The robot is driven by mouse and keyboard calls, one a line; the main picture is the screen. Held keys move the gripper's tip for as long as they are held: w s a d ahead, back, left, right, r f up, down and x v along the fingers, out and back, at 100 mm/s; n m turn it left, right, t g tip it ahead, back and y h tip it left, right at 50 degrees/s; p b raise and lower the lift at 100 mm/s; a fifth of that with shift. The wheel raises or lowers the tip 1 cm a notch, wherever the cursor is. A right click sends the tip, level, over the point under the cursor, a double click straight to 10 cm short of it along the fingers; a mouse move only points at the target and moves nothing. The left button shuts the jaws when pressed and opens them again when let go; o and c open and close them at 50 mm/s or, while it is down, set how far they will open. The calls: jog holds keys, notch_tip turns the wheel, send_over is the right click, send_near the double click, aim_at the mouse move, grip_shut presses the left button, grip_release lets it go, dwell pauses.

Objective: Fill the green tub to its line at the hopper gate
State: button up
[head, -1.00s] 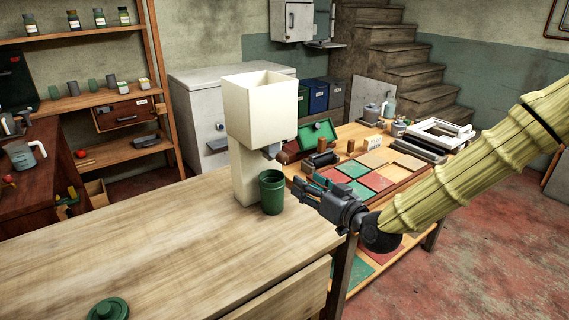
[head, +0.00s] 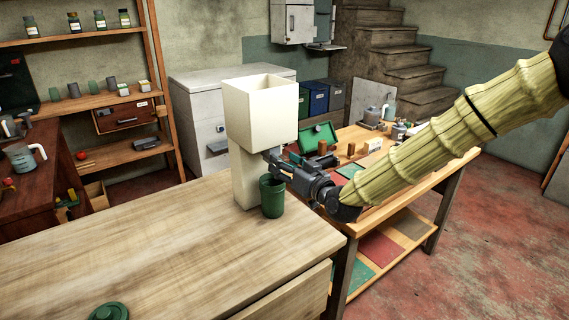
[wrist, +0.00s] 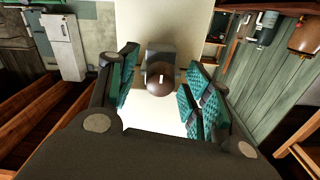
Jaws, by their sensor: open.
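The cream hopper (head: 261,112) stands on a column at the far right end of the wooden counter. The green tub (head: 272,198) stands upright on the counter under the hopper's outlet side. Its inside and its line cannot be made out. My gripper (head: 275,164) is at the right of the hopper's column, just above the tub, and hides the gate in the head view. In the wrist view my gripper's teal-padded fingers are apart, with a brown round knob (wrist: 160,76) on a grey block between them, in front of the cream hopper (wrist: 165,25). Contact with the knob cannot be told.
A green lid (head: 109,312) lies at the counter's front edge. The counter top (head: 150,240) is otherwise clear. A workbench (head: 400,205) with tools and boards stands to the right, under my arm. Shelves (head: 80,95) and a white chest (head: 205,95) stand behind.

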jog(key=shift+w+a, duration=0.1)
jog(key=shift+w, duration=0.1)
grip_shut()
jog(key=shift+v, duration=0.95)
grip_release()
jog(key=v, duration=1.2)
